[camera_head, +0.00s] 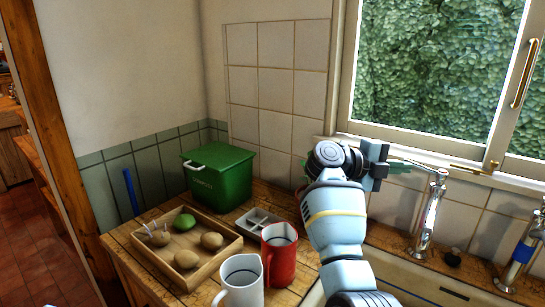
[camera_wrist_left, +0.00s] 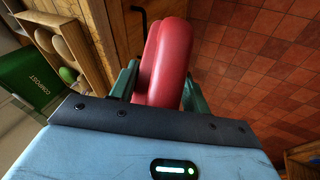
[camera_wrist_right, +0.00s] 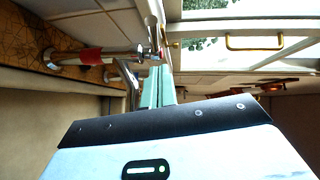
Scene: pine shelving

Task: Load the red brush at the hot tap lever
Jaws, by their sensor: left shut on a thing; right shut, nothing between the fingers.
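My left gripper (camera_wrist_left: 158,84) is shut on a smooth, rounded red thing (camera_wrist_left: 166,60), which looks like the red brush; no bristles show. In the right wrist view the fingers (camera_wrist_right: 157,86) reach up close to the taps. One tap there has a red band (camera_wrist_right: 88,56); whether the fingers touch a lever I cannot tell.
On the worktop stand a green compost bin (camera_head: 217,178), a wooden crate (camera_head: 210,272) of potatoes, a red jug (camera_head: 279,262), a white mug (camera_head: 241,285) and a small white tray (camera_head: 257,219). A blue-banded tap (camera_head: 522,252) is at far right, below the window.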

